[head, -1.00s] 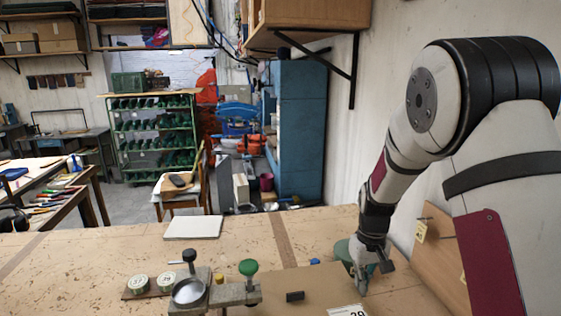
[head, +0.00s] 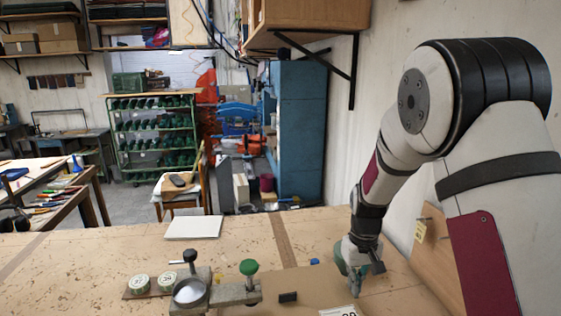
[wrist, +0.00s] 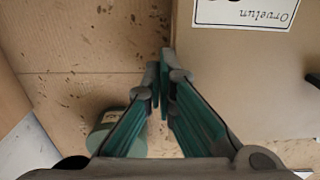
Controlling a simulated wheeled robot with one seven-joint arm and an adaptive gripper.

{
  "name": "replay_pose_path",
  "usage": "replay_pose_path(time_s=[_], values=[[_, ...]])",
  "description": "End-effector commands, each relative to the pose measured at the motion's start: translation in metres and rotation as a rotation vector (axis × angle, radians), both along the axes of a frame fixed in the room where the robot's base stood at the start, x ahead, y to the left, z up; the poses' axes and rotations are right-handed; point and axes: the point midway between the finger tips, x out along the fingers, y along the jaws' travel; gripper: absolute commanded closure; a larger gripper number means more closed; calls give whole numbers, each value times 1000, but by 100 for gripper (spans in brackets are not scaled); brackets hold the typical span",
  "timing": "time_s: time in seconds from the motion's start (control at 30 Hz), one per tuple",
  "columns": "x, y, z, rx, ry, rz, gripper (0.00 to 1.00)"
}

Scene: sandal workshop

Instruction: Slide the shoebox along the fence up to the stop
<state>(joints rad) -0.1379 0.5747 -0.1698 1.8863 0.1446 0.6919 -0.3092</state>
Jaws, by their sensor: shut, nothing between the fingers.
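The shoebox (head: 268,306) is a flat brown cardboard box with a white label, at the bottom of the head view. In the wrist view the shoebox (wrist: 245,85) fills the right side, label at the top. My gripper (head: 355,291) is shut and empty, pointing down at the box's right end. In the wrist view its fingertips (wrist: 161,62) are against or very near the box's side. A grey metal clamp with a green knob (head: 238,292), perhaps the stop, stands by the box's left end; whether they touch is unclear. I cannot make out the fence.
A green tin (wrist: 115,138) stands beside my fingers, partly hidden behind the gripper in the head view. A brown board (head: 440,245) stands at the right by the wall.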

Motion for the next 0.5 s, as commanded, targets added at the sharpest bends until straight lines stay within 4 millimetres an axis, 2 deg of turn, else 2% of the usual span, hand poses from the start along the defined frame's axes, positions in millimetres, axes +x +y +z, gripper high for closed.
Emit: replay_pose_path(time_s=[0.23,0.5], values=[[0,2,0,0,0,0,100],[1,-6,0,0,0,-1,100]])
